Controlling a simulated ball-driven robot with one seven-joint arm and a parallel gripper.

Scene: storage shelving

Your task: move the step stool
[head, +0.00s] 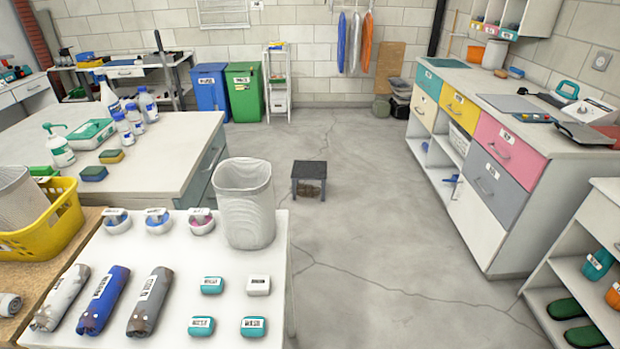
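The step stool (309,170) is a small dark grey stool with a flat square top and short legs. It stands upright on the concrete floor near the middle of the head view, just beyond the white table with the basket. Something brownish shows between its legs, too small to tell what. My gripper and arm are not in view.
A white table (270,290) with a tall white basket (244,203) fills the near left. Another table (170,150) stands behind it. Drawer cabinets (500,190) line the right. Blue (209,88) and green bins (244,92) stand at the back. The floor (390,210) around the stool is clear.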

